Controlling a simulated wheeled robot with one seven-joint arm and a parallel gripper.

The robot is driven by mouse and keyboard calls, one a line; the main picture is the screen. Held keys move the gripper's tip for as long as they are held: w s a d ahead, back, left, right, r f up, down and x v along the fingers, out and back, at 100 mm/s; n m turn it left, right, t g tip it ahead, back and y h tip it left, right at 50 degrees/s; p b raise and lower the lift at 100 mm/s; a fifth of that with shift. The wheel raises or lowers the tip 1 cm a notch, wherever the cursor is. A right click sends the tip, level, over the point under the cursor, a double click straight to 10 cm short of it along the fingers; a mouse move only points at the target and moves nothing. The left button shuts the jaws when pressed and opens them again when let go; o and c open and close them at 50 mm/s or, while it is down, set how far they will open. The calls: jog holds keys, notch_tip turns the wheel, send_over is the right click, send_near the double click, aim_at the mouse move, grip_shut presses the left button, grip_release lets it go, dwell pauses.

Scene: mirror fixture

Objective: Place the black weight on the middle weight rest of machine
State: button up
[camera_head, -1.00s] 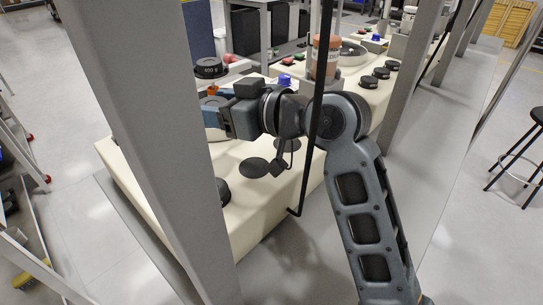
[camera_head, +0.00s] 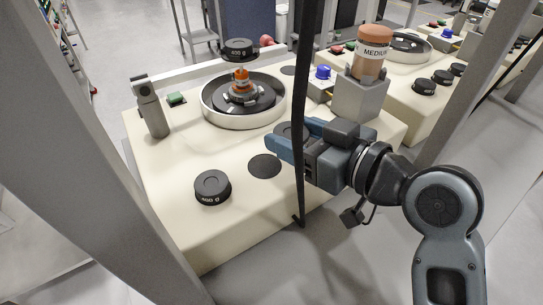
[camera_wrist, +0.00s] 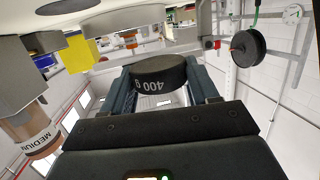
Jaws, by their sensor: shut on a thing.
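A bare black round rest (camera_head: 264,166) lies left of and below the gripper. A black weight (camera_head: 212,187) stands further left. Another weight (camera_head: 240,48), marked 400 g, is above the orange spindle.
The round dish (camera_head: 222,118) with the orange spindle (camera_head: 241,76) is at the back. A grey post (camera_head: 152,108) is at left. A black upright bar (camera_head: 302,90) crosses in front.

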send_over(268, 168)
notch_tip(268, 168, down, 2)
jog(key=shift+s+f, duration=0.1)
jog(key=shift+f, duration=2.1)
